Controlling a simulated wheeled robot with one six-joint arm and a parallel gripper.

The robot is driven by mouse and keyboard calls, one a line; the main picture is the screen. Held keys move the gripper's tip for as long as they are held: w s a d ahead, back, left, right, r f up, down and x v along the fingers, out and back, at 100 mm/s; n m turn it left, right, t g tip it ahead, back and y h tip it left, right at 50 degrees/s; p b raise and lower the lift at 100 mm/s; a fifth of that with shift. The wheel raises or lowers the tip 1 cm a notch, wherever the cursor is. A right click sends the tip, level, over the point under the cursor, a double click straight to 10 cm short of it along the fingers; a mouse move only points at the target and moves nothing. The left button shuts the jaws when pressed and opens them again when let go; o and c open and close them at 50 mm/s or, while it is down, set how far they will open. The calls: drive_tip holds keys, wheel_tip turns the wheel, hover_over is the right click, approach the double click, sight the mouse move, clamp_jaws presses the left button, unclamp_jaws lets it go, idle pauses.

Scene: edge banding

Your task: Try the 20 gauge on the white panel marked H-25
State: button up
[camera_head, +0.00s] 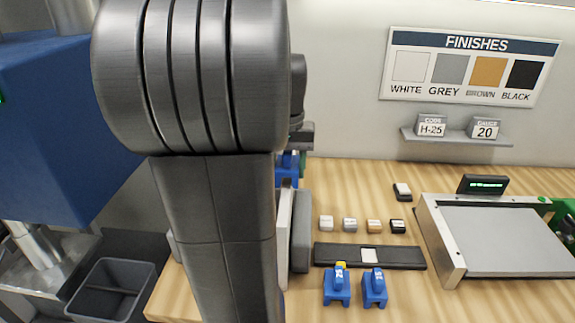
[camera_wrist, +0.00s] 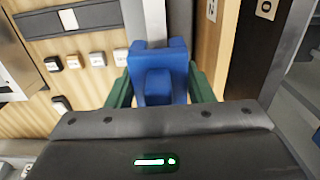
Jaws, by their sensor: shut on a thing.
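My gripper (camera_wrist: 160,88) is shut on a blue gauge (camera_wrist: 158,72), held between its green fingers. The gauge's number is not readable. In the head view, a blue part of it (camera_head: 288,168) shows behind my arm, near the upper end of a white panel (camera_head: 284,222). In the wrist view, a pale panel (camera_wrist: 153,18) lies just beyond the gauge; I cannot tell whether they touch. No H-25 mark is readable on the panel.
Two blue gauges (camera_head: 337,289) (camera_head: 375,289) stand on the wooden table before a dark bar (camera_head: 331,254). Small finish blocks (camera_head: 350,225) lie behind it. A framed tray (camera_head: 500,240) is at right, a grey bin (camera_head: 108,290) at lower left. My arm hides much of the left.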

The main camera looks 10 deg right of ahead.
drive_tip(key=shift+f, duration=0.45)
idle(0.4)
drive_tip(key=o, duration=1.1)
drive_tip(key=shift+r, duration=0.1)
drive_tip(key=shift+r+p, duration=3.5)
drive_tip(key=shift+r, duration=0.4)
